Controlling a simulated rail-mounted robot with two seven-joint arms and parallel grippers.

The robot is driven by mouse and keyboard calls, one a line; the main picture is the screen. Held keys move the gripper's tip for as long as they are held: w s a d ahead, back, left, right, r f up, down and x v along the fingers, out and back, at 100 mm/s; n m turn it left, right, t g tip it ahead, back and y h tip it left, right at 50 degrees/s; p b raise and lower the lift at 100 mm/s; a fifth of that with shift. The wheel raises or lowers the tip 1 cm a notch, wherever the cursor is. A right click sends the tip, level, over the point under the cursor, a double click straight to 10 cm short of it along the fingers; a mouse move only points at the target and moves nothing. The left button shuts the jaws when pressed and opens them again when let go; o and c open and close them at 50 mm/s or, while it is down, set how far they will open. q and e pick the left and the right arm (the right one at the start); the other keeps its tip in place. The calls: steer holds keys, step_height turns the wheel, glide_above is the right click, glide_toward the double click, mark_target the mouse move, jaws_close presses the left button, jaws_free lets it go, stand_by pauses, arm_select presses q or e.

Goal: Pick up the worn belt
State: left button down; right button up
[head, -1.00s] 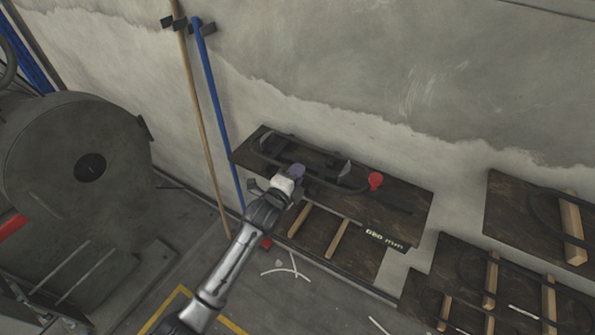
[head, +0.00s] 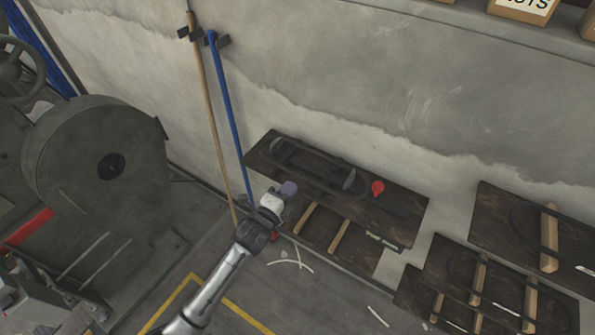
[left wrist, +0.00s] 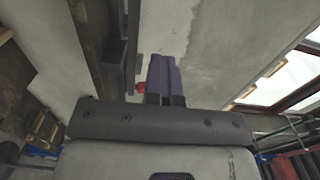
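A dark belt loop (head: 316,183) lies on the upper dark shelf board (head: 405,207). It is black on near-black, so I cannot tell whether it is worn. A red round piece (head: 377,188) sits by the belt, and a red spot also shows in the left wrist view (left wrist: 141,87). My left gripper (head: 289,188) is in front of the board's near left edge, apart from the belt as far as I can see. In the left wrist view its purple fingers (left wrist: 163,73) are side by side, shut, with nothing visible between them. My right gripper is out of view.
More belts hang on wooden pegs (head: 549,237) on boards at right. A blue pole (head: 228,118) and a wooden pole (head: 206,105) lean on the wall left of the shelf. A large grey machine (head: 95,165) stands at left. Pale strips (head: 290,260) lie on the floor.

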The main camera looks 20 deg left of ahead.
arm_select(q)
steer(key=s+a+r+p, duration=0.1)
steer(key=s+r+p, duration=0.2)
steer(key=s+p, duration=0.1)
steer(key=shift+s+p, duration=0.4)
steer(key=shift+s, duration=0.45)
